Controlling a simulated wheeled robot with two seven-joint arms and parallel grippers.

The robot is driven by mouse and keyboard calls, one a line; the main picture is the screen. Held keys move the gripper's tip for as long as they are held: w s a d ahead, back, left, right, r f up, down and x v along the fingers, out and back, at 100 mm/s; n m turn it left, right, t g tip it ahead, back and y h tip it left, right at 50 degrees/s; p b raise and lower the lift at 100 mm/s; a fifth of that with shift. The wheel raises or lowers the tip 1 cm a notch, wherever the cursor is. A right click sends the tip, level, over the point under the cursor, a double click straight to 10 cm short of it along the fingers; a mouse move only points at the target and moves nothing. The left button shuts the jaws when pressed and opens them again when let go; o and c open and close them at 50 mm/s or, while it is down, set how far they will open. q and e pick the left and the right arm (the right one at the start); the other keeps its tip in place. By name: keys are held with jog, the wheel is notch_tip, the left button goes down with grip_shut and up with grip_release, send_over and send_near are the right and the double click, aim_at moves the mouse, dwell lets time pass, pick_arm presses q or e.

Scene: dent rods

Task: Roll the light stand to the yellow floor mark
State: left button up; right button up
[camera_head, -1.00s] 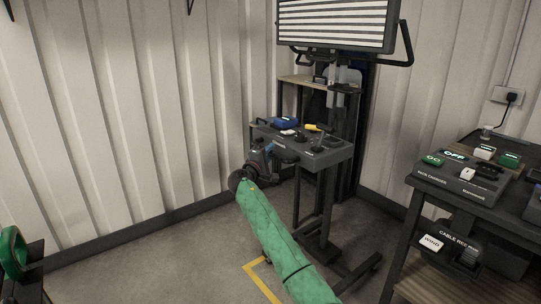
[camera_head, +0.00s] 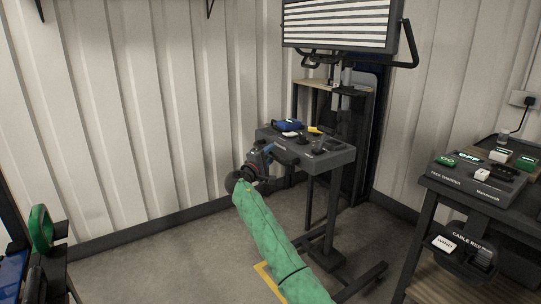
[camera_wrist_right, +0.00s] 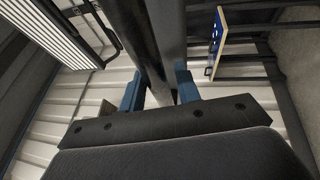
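The light stand has a striped light panel (camera_head: 345,24) on top, a dark post, a grey tool tray (camera_head: 318,160) and a dark base (camera_head: 335,265) on the floor. The yellow floor mark (camera_head: 266,280) shows at the stand's lower left, partly hidden by my green-sleeved right arm. My right gripper (camera_head: 264,160) is at the left side of the tray. In the right wrist view its blue fingers (camera_wrist_right: 158,92) are apart, with dark bars of the stand running between them. A light gap shows beside the left finger. My left gripper is out of view.
A workbench with labelled control boxes (camera_head: 485,180) stands at the right, close to the stand. A rack with a green ring (camera_head: 40,228) is at the left edge. Ribbed walls meet behind the stand. The floor (camera_head: 170,265) left of it is clear.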

jog(key=shift+o, duration=0.4)
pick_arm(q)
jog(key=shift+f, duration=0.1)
pick_arm(e)
jog(key=shift+s+a, duration=0.15)
jog(key=shift+s, duration=0.05)
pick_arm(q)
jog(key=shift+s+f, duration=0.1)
pick_arm(e)
jog(key=v, duration=0.7)
jog(key=shift+s, duration=0.1)
jog(key=shift+f, duration=0.1)
